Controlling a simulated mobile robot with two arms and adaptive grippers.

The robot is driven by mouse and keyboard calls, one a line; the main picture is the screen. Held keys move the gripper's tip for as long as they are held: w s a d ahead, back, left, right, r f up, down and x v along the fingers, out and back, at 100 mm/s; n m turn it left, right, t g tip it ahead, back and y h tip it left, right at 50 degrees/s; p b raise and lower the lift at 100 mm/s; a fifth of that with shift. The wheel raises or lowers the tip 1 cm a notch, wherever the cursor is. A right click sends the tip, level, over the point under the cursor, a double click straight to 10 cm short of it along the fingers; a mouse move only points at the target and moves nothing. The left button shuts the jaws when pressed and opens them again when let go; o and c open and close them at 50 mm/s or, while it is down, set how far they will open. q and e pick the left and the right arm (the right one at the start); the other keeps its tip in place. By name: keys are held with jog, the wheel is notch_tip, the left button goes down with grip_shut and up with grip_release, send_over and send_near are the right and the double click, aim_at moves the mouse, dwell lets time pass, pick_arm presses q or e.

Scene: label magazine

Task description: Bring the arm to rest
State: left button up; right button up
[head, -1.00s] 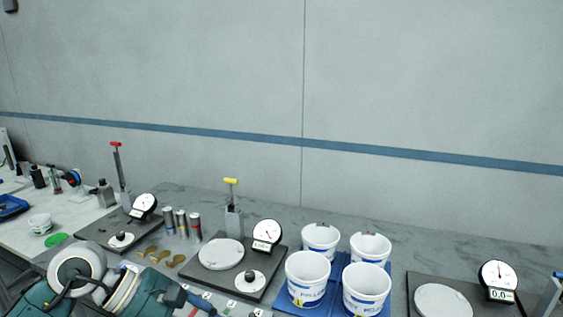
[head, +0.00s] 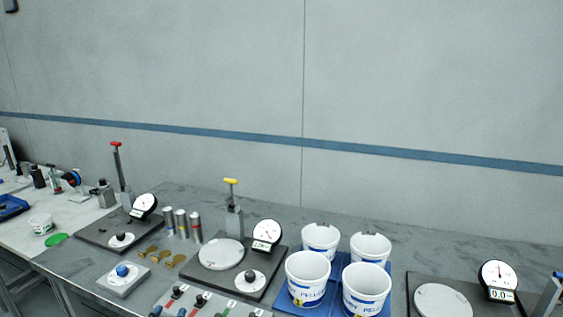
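Neither of my arms nor grippers shows in the head view now. The place at the lower left where an arm was is clear, and a small grey box with a blue knob (head: 123,273) stands there on the grey bench (head: 75,285). I cannot tell from this view where the arms are or whether the grippers hold anything.
Several white pellet buckets (head: 307,270) stand on a blue mat (head: 341,262). Dial stations with round plates (head: 221,254) stand left and right of them. Small knobbed items (head: 199,301) line the front.

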pick_arm(q)
jog(key=s+d+f+n+g+h, duration=0.1)
jog(key=s+d+f+n+g, duration=0.15)
jog(key=s+f+g, duration=0.65)
jog(key=s+d+f+n+g, duration=0.1)
jog(key=s+f+n+g, duration=0.2)
jog(key=s+f, duration=1.1)
jog(key=s+f+g, duration=0.1)
jog(key=s+f, duration=0.1)
jog(key=f, duration=1.1)
jog(key=s+f, duration=0.3)
jog(key=f, duration=1)
jog(key=s+a+f+g, duration=0.1)
jog(key=s+a+f, duration=0.2)
jog(key=s+f, duration=1.2)
jog(key=shift+s+a+f+m+b, duration=0.15)
jog(key=shift+s+a+m+b, duration=0.05)
jog(key=shift+s+m+b, duration=0.25)
